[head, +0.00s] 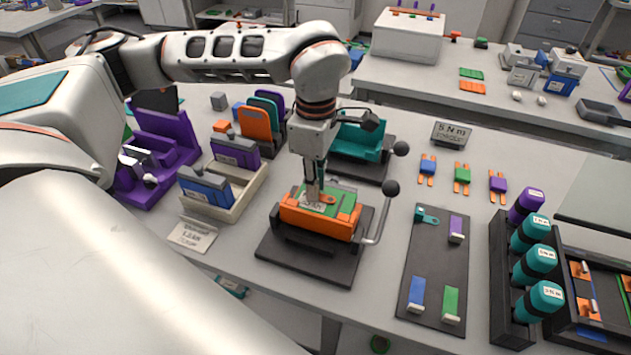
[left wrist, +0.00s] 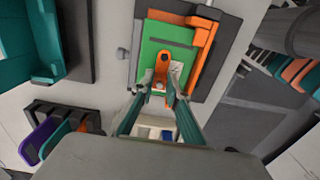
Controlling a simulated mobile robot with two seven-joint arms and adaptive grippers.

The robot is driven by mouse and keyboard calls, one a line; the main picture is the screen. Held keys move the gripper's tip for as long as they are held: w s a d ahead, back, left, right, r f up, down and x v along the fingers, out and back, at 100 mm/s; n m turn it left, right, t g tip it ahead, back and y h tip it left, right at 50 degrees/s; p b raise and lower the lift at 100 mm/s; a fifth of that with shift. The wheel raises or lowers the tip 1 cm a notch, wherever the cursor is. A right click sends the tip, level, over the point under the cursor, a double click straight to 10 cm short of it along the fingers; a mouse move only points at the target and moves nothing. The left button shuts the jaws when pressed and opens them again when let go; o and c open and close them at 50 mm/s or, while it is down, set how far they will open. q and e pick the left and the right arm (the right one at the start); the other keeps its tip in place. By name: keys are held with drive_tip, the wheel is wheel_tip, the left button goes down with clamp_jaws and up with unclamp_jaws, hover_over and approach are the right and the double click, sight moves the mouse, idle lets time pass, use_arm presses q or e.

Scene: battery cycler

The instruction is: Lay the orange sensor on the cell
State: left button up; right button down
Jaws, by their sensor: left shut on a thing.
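The green cell (head: 341,196) with a white label lies in the orange fixture (head: 318,222) on a dark base. In the left wrist view the cell (left wrist: 165,32) is a green rectangle beside the fixture's orange edge (left wrist: 201,45). My left gripper (head: 313,198) points down over the cell. In the left wrist view its fingers (left wrist: 160,88) are shut on the small orange sensor (left wrist: 163,66), whose rounded, holed end reaches over the cell. I cannot tell whether the sensor touches the cell. My right gripper is not in view.
A lever with a black knob (head: 391,188) stands right of the fixture. A teal fixture (head: 362,145) is behind it. A rack (head: 243,190) with blue and purple cells stands left. A dark tray (head: 434,270) and teal-handled drivers (head: 534,233) are right.

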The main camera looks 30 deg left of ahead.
use_arm(q)
drive_tip(key=o, duration=0.9)
wheel_tip(320, 180, up, 12)
idle(0.7)
